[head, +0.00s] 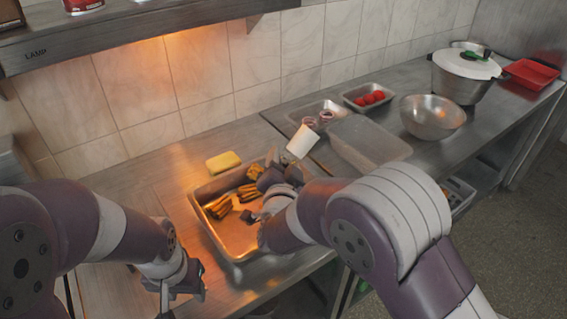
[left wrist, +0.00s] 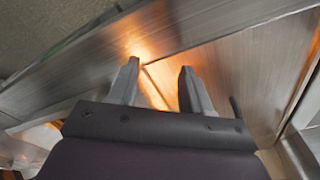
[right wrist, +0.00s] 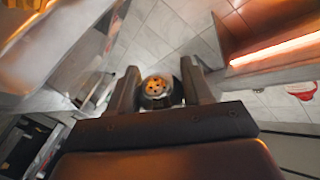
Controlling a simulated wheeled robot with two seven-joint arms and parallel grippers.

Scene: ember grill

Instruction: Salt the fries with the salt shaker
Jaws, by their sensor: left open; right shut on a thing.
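The salt shaker (head: 301,143) is a white cylinder, tilted, above the back right of the metal fries tray (head: 238,245). My right gripper (head: 277,172) is shut on it. In the right wrist view the shaker's round perforated top (right wrist: 157,87) faces back toward the wrist, between the fingers. The fries (head: 218,207) lie in the tray in separate groups, partly hidden by my right arm and gripper. No falling salt can be made out. My left gripper (head: 182,290) is open and empty, low in front of the counter; its fingers (left wrist: 155,88) show apart in the left wrist view.
A yellow sponge (head: 223,161) lies behind the tray. To the right are a pan with small cups (head: 318,110), a tray of tomatoes (head: 369,96), an empty tray (head: 365,145), a steel bowl (head: 432,117) and a lidded pot (head: 465,75). The lamp shelf (head: 130,38) overhangs the back.

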